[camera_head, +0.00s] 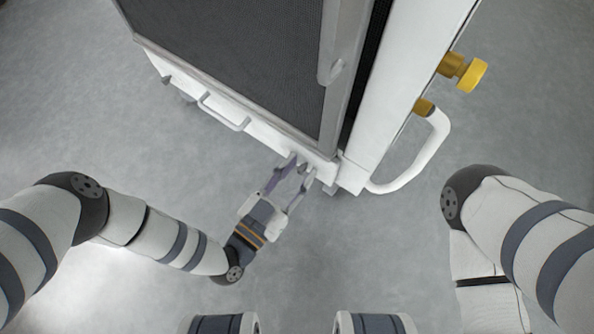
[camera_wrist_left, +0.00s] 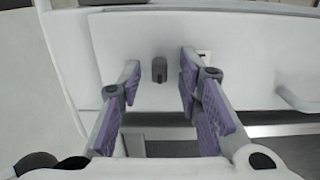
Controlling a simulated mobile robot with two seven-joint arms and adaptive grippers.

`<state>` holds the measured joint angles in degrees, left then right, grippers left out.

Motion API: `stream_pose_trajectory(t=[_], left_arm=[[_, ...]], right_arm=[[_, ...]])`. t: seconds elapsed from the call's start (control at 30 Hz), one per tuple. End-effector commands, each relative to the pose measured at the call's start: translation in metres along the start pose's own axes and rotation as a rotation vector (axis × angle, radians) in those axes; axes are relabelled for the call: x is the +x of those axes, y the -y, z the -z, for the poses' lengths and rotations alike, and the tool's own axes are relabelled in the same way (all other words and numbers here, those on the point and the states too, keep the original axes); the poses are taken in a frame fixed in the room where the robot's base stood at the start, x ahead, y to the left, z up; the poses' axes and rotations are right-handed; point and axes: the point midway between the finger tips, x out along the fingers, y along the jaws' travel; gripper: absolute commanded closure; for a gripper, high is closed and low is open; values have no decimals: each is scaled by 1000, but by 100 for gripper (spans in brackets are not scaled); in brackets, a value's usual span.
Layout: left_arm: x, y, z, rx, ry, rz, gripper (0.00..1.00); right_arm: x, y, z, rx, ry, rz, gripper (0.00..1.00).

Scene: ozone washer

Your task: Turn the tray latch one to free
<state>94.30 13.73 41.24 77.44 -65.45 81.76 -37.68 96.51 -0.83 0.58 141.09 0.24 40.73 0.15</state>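The tray front is a white panel (camera_head: 262,133) along the lower edge of the machine. A small dark grey latch knob (camera_wrist_left: 159,70) stands out from this panel in the left wrist view. My left gripper (camera_wrist_left: 158,80) is open, with its purple-padded fingers on either side of the knob. I see no clear contact between fingers and knob. In the head view my left gripper (camera_head: 302,174) is at the right end of the tray front, where its fingers partly hide the knob. A second small latch (camera_head: 166,80) is at the panel's left end. My right gripper is out of view.
A white tray handle (camera_head: 222,111) is left of my left gripper in the head view. A large white bar handle (camera_head: 424,160) and yellow knobs (camera_head: 468,73) stick out at the machine's right side. The grey floor (camera_head: 310,260) in front is clear.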

Motion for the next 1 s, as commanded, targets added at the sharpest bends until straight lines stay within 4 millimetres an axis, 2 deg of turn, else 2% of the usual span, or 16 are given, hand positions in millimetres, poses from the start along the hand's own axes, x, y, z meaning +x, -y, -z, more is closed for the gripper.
stream_pose_trajectory(t=[0.1, 0.27, 0.67, 1.0], left_arm=[[0, 0, 0, 0, 0, 0, 68], [0, 0, 0, 0, 1, 0, 100], [-1, -1, 0, 39, 2, -2, 100], [-1, -2, 3, 279, -2, -3, 100]], right_arm=[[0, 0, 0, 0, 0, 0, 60], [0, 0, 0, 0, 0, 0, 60], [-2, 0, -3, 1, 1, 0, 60], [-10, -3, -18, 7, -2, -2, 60]])
